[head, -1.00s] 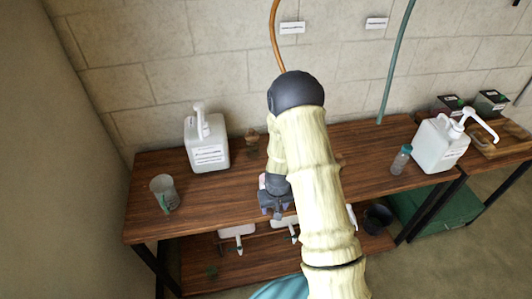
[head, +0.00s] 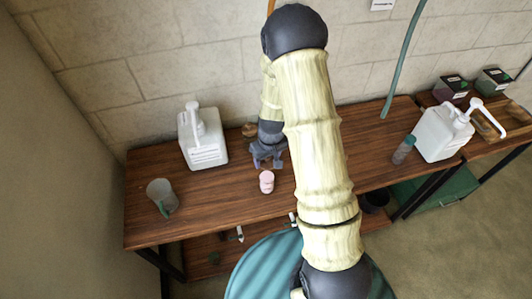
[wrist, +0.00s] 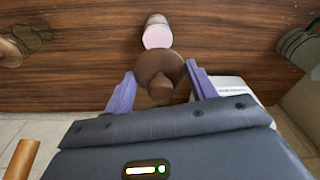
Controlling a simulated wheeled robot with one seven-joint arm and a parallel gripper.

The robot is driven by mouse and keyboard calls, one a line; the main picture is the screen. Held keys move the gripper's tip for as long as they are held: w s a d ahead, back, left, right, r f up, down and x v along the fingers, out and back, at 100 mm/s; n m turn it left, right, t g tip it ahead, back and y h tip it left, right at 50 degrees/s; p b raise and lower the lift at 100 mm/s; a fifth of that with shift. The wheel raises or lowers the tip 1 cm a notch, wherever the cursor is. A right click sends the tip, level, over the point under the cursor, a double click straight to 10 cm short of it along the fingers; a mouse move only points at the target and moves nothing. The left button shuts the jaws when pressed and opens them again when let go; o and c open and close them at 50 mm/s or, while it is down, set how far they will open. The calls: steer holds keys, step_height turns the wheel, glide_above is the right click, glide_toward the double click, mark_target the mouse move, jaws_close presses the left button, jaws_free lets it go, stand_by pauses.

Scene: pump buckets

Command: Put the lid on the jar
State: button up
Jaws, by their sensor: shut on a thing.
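A brown round lid-like piece with a knob (wrist: 160,70) sits between the two purple fingers of my gripper (wrist: 160,80). In the head view, my gripper (head: 267,160) is near the back of the table, and a brown piece (head: 250,129) shows just behind it. What lies under this piece is hidden. A small pink-topped cylinder (head: 267,182) stands apart in front of my gripper, and it also shows in the wrist view (wrist: 157,35). A glass vessel with something brown (wrist: 25,38) is at upper left in the wrist view. I cannot tell which vessel is the jar.
A second pump bottle (head: 442,133) and a small capped bottle (head: 403,150) stand at the right. My arm hides the table's middle.

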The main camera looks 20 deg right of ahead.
mark_target(268, 169)
steer(key=shift+f, duration=0.1)
steer(key=shift+f+b, duration=2.45)
steer(key=shift+f, duration=0.7)
steer(key=shift+f+b, duration=0.1)
steer(key=shift+b, duration=0.2)
stand_by(0.4)
steer(key=shift+d, duration=0.1)
steer(key=o, duration=0.8)
steer(key=shift+o, duration=1.2)
